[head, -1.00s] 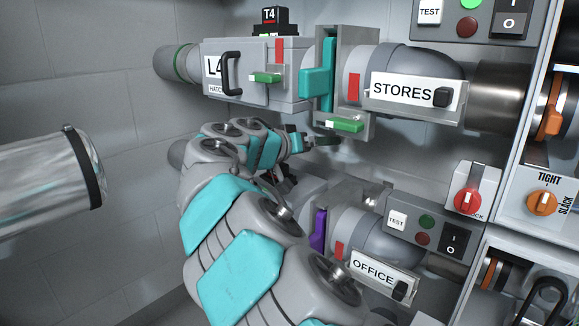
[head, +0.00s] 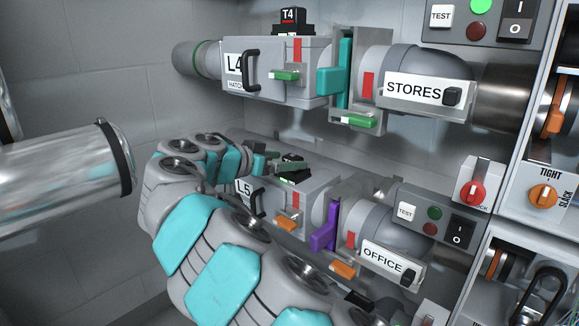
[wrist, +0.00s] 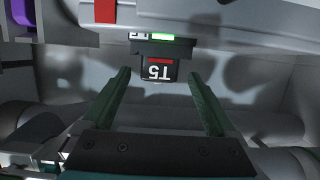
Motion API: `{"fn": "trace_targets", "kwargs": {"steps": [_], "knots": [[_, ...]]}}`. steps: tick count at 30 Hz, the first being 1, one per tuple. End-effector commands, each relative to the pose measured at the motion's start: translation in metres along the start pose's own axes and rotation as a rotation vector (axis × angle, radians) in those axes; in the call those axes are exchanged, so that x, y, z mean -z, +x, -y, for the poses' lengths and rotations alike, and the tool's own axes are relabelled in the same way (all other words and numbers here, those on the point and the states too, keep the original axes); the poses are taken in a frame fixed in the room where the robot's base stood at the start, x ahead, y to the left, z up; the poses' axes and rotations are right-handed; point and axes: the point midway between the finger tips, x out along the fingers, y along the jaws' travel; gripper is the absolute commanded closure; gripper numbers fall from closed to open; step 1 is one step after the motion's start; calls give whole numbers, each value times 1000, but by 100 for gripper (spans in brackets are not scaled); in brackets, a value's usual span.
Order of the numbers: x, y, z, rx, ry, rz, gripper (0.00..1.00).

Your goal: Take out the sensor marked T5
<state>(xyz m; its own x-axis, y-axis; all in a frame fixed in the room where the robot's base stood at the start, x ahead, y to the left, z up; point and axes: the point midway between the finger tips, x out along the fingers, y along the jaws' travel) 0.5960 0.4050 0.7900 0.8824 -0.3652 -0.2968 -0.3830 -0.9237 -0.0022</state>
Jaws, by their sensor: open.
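The T5 sensor (wrist: 160,71) is a small black block with a white T5 label and a red stripe, upside down in the wrist view. My gripper (wrist: 159,84) is open there, one dark green finger on each side of the sensor, with a gap on both sides. A lit green strip (wrist: 163,38) shows beside the sensor in the wrist view.
Above is the L4 box (head: 300,57) with the T4 sensor (head: 293,20) on top. A purple lever (head: 325,228) and the OFFICE pipe (head: 378,228) stand right of L5.

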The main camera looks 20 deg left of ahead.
Motion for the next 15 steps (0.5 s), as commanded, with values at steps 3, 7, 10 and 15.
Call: {"fn": "trace_targets", "kwargs": {"steps": [3,7,10,15], "knots": [[0,12,0,0,-2,0,7],[-1,21,-1,-3,-3,0,7],[-2,35,-2,-5,-5,2,7],[-2,58,-2,-2,-3,1,7]]}}
